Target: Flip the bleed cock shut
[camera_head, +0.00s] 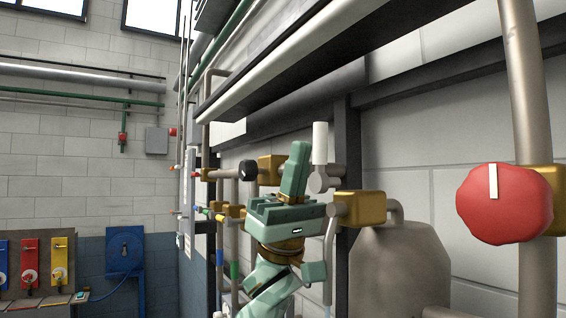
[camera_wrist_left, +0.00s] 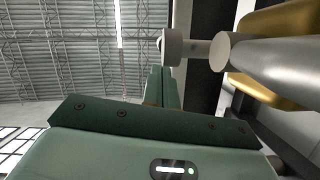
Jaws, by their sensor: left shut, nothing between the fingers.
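A valve with a pale upright lever (camera_head: 320,143) on a round grey hub, probably the bleed cock, stands at the middle of the head view. A brass body (camera_head: 362,209) is just below and to its right. In the left wrist view a round grey hub (camera_wrist_left: 173,46) on a short stem shows beyond the fingers, with a brass body (camera_wrist_left: 268,92) at right. My green left gripper (camera_head: 298,150) is shut and empty, its fingers pointing up just left of the lever in the picture. A small gap shows between them. My right gripper is not in view.
A large red knob (camera_head: 504,203) on a pipe is at right. A black knob (camera_head: 248,170) and brass fitting (camera_head: 271,169) are behind my gripper. A dark overhead beam (camera_head: 300,70) runs above. A grey rounded tank (camera_head: 400,265) is below right.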

